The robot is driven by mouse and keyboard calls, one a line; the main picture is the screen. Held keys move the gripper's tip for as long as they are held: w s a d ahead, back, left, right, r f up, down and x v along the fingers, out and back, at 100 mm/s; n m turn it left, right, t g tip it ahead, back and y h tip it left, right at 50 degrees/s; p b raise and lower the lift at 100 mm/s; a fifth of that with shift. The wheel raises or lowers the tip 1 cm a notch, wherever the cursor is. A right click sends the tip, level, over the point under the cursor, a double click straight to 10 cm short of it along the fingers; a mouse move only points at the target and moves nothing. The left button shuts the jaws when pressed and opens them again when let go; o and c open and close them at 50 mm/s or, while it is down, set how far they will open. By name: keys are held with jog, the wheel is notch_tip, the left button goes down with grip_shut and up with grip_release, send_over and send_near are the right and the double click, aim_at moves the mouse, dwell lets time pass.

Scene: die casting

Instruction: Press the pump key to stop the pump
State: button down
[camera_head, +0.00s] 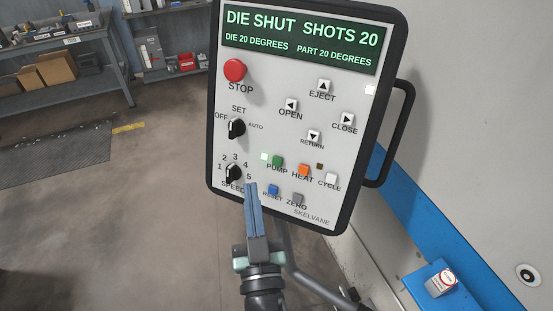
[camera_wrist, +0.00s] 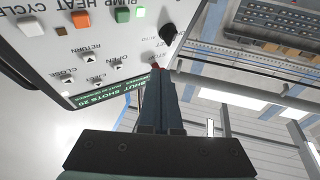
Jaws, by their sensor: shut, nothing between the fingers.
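The pump key (camera_head: 277,162) is a small green square button on the grey control panel (camera_head: 290,210), above the label PUMP. A small pale green light (camera_head: 264,156) glows at its upper left. In the wrist view, which is upside down, the green pump key (camera_wrist: 122,15) is near the top edge. My gripper (camera_head: 251,186) is shut and empty. In the head view its blue fingertips overlap the panel's lower left, below and left of the pump key, beside the speed dial (camera_head: 233,173). In the wrist view the fingertips (camera_wrist: 159,73) appear apart from the pump key.
The orange heat key (camera_head: 303,171), white cycle key (camera_head: 331,179), blue reset key (camera_head: 273,190) and grey zero key (camera_head: 298,198) sit close by. A red stop button (camera_head: 235,70) is higher up. A black handle (camera_head: 407,130) sticks out at right. The floor at left is open.

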jog(key=shift+w+d+f+b, duration=0.2)
jog(key=shift+w+d+f, duration=0.4)
jog(key=shift+w, duration=0.65)
jog(key=shift+w+d+f+b, duration=0.15)
jog(key=shift+w+d+f, duration=0.4)
jog(key=shift+w, duration=0.7)
jog(key=shift+w+d+f+b, duration=0.2)
jog(key=shift+w+d+f, duration=0.15)
jog(key=shift+w+d, duration=0.65)
jog(key=shift+w+a, duration=0.2)
jog(key=shift+w, duration=0.15)
jog(key=shift+w+d+f, duration=0.15)
jog(key=shift+w, duration=0.1)
jog(key=shift+w+d+f, duration=0.1)
jog(key=shift+w+d, duration=0.05)
jog(key=shift+w, duration=0.15)
jog(key=shift+s+a+r+p, duration=0.25)
jog(key=shift+s+a+p, duration=0.15)
jog(key=shift+s, duration=0.3)
jog(key=s, duration=0.1)
jog(key=s+a+r+p, duration=0.1)
jog(key=s+a, duration=0.1)
jog(key=s, duration=0.1)
jog(key=shift+s+r, duration=0.1)
jog(key=shift+r, duration=0.25)
